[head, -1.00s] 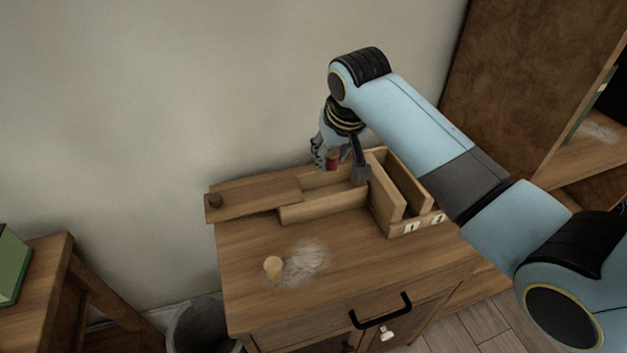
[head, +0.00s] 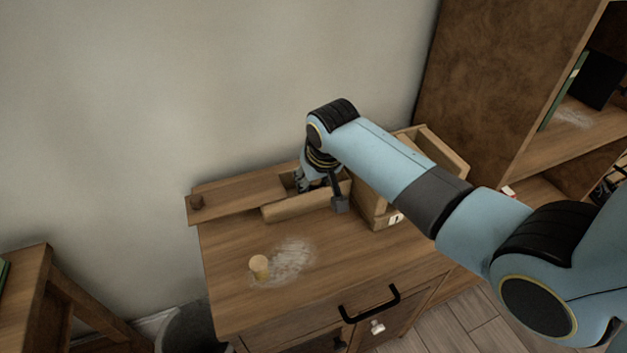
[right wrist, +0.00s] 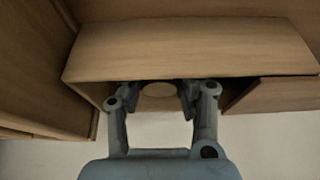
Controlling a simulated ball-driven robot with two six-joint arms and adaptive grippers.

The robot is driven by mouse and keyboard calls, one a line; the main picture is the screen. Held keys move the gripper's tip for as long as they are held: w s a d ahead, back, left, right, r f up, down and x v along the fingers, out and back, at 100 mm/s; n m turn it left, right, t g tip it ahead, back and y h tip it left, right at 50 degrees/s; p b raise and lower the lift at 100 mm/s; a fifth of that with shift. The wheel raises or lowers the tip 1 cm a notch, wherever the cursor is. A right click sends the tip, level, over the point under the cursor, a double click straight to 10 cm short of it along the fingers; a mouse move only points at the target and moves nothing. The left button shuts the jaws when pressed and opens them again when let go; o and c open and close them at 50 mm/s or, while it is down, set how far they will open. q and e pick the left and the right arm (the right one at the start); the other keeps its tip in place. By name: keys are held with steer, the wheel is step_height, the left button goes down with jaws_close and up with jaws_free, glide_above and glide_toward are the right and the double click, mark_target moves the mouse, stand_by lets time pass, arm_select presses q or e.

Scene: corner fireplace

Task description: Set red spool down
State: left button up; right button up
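My right gripper (head: 303,184) reaches down into the open part of a long wooden box (head: 308,205) on the cabinet. In the right wrist view its fingers (right wrist: 159,95) sit on either side of a pale round spool end (right wrist: 158,90), with no clear gap, inside the box. This appears to be the red spool; its red part is hidden now. Whether it touches the box floor cannot be seen. My left gripper is not in view.
The box's sliding lid (head: 240,195) with a dark knob lies at the left. A taller divided wooden holder (head: 380,215) stands close on the right. A yellow spool (head: 259,266) stands on the cabinet top (head: 225,285) beside a pale dusty patch.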

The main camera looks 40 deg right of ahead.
steer(key=o, duration=0.3)
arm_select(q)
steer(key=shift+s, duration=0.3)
arm_select(e)
steer(key=shift+r, duration=0.1)
steer(key=shift+s+r, duration=0.1)
steer(key=shift+r, duration=0.25)
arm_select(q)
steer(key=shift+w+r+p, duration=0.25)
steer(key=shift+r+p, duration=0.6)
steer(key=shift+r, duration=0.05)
arm_select(e)
steer(key=v, duration=1.1)
steer(key=shift+s+a+r, duration=0.1)
steer(key=shift+s+r, duration=0.05)
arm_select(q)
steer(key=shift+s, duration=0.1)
arm_select(e)
steer(key=shift+s, duration=0.1)
